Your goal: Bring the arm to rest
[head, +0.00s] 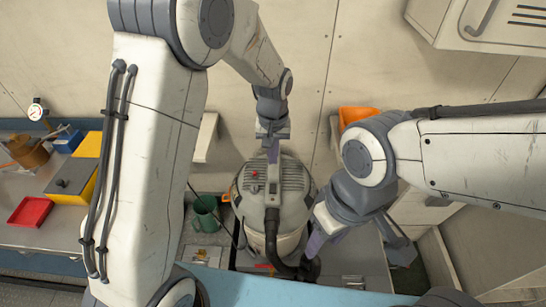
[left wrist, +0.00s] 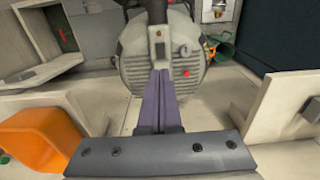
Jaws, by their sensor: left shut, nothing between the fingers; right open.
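My left arm rises at the left of the head view and bends over to the middle. My left gripper (head: 272,158) points down there, shut and empty, in front of the top of a grey ribbed machine (head: 272,183). In the left wrist view its purple fingers (left wrist: 160,85) lie together, with the machine's round ribbed lid (left wrist: 185,45) and red button behind them. I cannot tell how far apart they are. My right arm comes in from the right. My right gripper (head: 352,240) is open, low and right of the machine, with its tips partly hard to make out.
A dark hose (head: 272,235) runs down the machine's front. A green bucket (head: 206,213) stands left of it. An orange bin (head: 357,116) is behind my right arm. The left bench holds a red tray (head: 31,211) and a yellow-and-grey box (head: 73,178). A wall cabinet (head: 480,22) hangs upper right.

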